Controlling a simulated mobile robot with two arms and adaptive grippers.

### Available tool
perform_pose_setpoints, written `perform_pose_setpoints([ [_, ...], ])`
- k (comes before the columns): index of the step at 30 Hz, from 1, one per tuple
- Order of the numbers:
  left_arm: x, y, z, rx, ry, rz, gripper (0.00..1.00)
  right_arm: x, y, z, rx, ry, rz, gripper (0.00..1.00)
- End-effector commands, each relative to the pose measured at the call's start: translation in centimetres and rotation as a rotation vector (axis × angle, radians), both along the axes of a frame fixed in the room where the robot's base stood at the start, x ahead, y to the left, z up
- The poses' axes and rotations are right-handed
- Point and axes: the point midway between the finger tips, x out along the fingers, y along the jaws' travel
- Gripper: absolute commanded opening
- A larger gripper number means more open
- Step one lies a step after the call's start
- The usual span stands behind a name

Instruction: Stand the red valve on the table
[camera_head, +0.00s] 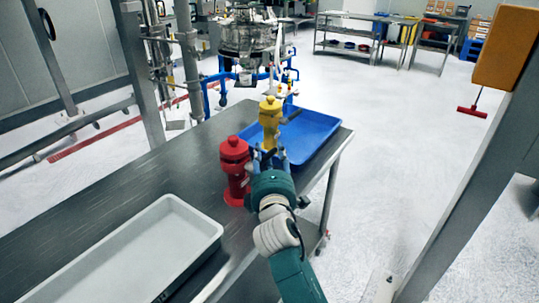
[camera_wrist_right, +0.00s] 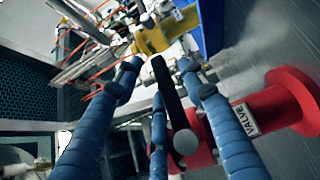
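The red valve (camera_head: 235,168) stands upright on the metal table (camera_head: 150,178) in the head view, with its base apparently on the tabletop. Its red body (camera_wrist_right: 270,108) with a VALVE label lies at the right of the wrist view. My right gripper (camera_head: 263,158) is just right of the red valve. In the wrist view my right gripper's blue fingers (camera_wrist_right: 160,75) are spread apart. A black handle with a round end (camera_wrist_right: 172,105) shows between them; firm contact with it is not visible. My left gripper is not in view.
A yellow valve (camera_head: 270,122) stands behind the red valve, by the blue tray (camera_head: 318,135). A grey-white tray (camera_head: 190,215) lies on the near part of the table. Bare tabletop lies left of the red valve. A post rises at the right.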

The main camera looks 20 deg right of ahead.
Motion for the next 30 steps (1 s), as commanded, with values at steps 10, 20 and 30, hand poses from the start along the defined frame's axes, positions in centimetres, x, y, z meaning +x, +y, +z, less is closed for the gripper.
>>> perform_pose_setpoints([
  [10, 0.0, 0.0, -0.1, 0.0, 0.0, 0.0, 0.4, -1.5, 0.4, 0.1, -0.001, 0.001, 0.001, 0.4],
  [20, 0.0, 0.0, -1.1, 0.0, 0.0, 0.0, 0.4, -8.3, 2.1, 0.0, 0.001, 0.002, 0.0, 0.4],
  [30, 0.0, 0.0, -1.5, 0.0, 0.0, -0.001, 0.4, -11.6, 2.9, 0.2, 0.001, 0.0, -0.001, 0.4],
])
